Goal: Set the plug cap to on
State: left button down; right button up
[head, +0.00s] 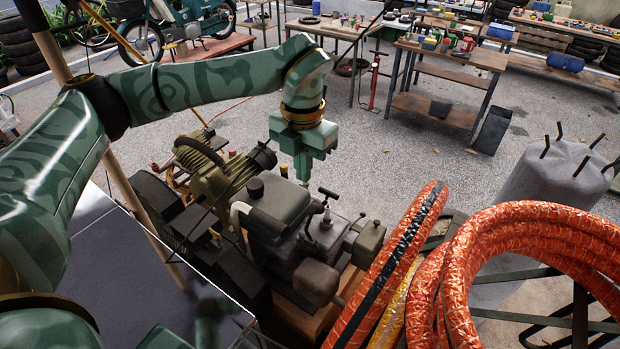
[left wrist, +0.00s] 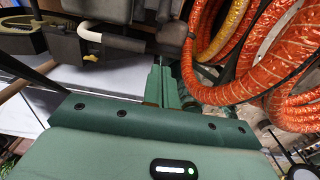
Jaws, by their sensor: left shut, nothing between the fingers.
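The compressor engine (head: 285,210) stands on the cart in the middle of the head view. A small black T-shaped piece on a metal stem (head: 327,202) rises from its right side; it may be the plug cap, but I cannot tell for sure, nor its setting. My left gripper (head: 303,172) points down above the back of the engine, to the left of and behind that piece, and appears apart from it. It is shut and empty. Its fingers also show in the left wrist view (left wrist: 163,85), with part of the engine (left wrist: 110,45) beyond them. My right gripper is not in view.
Orange ribbed hoses (head: 455,270) fill the right foreground, close to the engine. A grey drum-like container (head: 555,180) stands behind them. A dark flat panel (head: 130,275) lies left of the engine.

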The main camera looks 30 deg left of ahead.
pick_arm(q)
jog(key=p, duration=0.1)
send_over(311, 213)
jog(key=s, duration=0.3)
notch_tip(311, 213, down, 9)
jog(key=shift+w+f+p, duration=0.45)
jog(key=shift+w+f, duration=0.65)
jog(key=shift+f, duration=0.05)
jog(key=shift+w+f, duration=0.4)
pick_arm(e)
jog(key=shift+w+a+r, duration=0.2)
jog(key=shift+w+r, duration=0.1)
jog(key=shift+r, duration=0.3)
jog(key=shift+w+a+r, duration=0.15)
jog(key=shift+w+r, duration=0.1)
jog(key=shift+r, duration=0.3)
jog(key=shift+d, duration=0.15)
pick_arm(q)
jog(key=shift+w, duration=0.1)
